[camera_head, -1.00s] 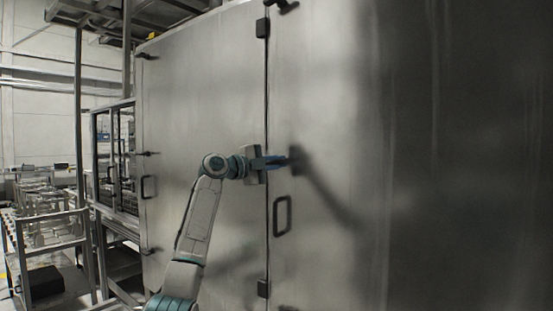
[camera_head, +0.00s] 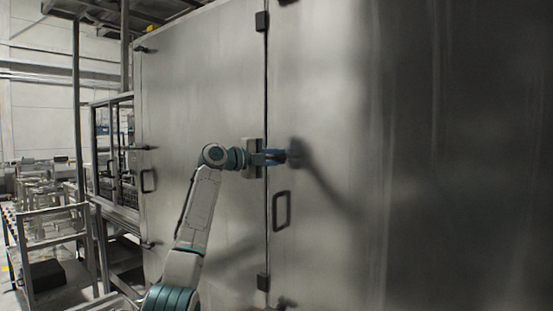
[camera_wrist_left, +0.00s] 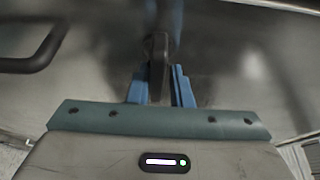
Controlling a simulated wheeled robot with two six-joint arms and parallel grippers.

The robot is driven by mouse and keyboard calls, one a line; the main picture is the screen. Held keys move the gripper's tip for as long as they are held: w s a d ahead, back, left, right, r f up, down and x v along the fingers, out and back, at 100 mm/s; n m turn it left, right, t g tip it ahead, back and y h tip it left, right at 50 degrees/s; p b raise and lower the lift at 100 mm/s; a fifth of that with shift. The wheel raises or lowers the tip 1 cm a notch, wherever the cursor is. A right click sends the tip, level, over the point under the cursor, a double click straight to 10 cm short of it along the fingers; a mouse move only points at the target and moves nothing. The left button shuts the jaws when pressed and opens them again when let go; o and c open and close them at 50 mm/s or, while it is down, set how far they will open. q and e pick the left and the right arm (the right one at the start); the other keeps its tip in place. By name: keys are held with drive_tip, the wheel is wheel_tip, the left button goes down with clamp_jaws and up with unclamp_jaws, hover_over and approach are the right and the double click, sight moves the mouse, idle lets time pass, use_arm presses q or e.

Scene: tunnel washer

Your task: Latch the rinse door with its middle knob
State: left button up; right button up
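The large steel door (camera_head: 335,230) right of the vertical seam looks flush with the panel beside it. Its dark middle knob (camera_head: 295,152) sits near its left edge, above a D-shaped pull handle (camera_head: 281,211). My left gripper (camera_head: 275,157) reaches across the seam to this knob. In the left wrist view, the dark knob (camera_wrist_left: 158,66) stands between the blue fingers (camera_wrist_left: 160,88), which look closed against both its sides. The pull handle also shows there at the left (camera_wrist_left: 30,52). The knob's exact angle is hard to tell. My right gripper is not in view.
A bottom knob (camera_head: 287,302) shows low on the same door. Hinges (camera_head: 262,21) line the seam. The left panel (camera_head: 190,110) has its own pull handle (camera_head: 148,181) and knobs. A metal rack (camera_head: 45,225) stands at the far left.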

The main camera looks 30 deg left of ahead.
use_arm(q)
drive_tip(key=shift+o, duration=1.1)
drive_tip(key=shift+a, duration=0.1)
drive_tip(key=shift+w+a+f, duration=0.15)
drive_tip(key=shift+a+f, duration=0.05)
drive_tip(key=shift+s, duration=0.2)
drive_tip(key=b+v, duration=0.4)
drive_tip(key=v, duration=0.6)
drive_tip(key=shift+s+b, duration=0.2)
drive_tip(key=shift+b, duration=0.2)
drive_tip(key=shift+a, duration=0.1)
